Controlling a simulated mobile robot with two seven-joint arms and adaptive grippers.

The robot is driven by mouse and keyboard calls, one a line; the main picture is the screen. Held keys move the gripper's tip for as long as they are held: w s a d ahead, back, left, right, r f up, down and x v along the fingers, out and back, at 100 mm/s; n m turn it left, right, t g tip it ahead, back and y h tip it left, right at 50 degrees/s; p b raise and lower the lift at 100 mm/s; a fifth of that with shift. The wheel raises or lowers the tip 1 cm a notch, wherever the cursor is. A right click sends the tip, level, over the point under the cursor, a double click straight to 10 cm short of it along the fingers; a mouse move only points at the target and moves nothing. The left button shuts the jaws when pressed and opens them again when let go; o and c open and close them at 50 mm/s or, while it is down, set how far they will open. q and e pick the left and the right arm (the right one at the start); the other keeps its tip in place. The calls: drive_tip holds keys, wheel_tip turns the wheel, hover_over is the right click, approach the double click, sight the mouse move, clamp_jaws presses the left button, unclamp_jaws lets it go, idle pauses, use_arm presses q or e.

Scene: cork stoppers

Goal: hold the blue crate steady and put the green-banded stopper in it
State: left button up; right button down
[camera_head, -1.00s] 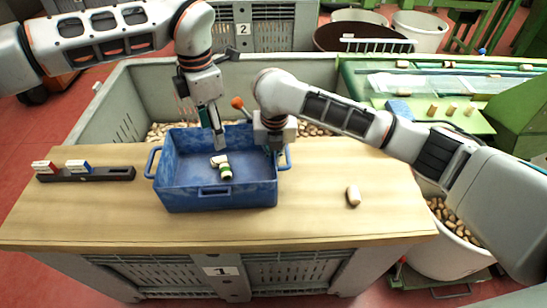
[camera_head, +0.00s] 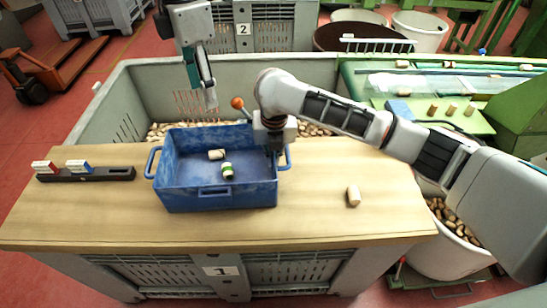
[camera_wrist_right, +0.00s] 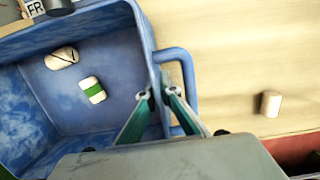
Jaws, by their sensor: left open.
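The blue crate (camera_head: 215,199) stands on the wooden table, with the green-banded stopper (camera_head: 228,171) lying on its floor. A stopper without a green band (camera_head: 216,155) lies near it, apart from it; in the right wrist view this one (camera_wrist_right: 62,57) shows a dark line. The green-banded stopper also shows in the right wrist view (camera_wrist_right: 93,90). My right gripper (camera_wrist_right: 158,93) is shut on the crate's right wall, one finger inside and one between wall and handle. My left gripper (camera_head: 211,98) is open and empty, raised above and behind the crate's back edge.
A loose stopper (camera_head: 353,196) lies on the table right of the crate. A dark rack (camera_head: 108,175) with red and blue labelled blocks lies to the left. A large grey bin (camera_head: 115,113) with corks stands behind. The table's front strip is clear.

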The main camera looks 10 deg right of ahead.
drive_tip(key=c, duration=2.2)
unclamp_jaws()
drive_tip(key=r, duration=0.4)
drive_tip(key=s+r, duration=0.1)
drive_tip(key=r, duration=0.6)
drive_tip(key=shift+s+r, duration=0.35)
drive_tip(key=shift+a+r, duration=0.1)
drive_tip(key=shift+r, duration=0.05)
drive_tip(key=shift+s, duration=0.1)
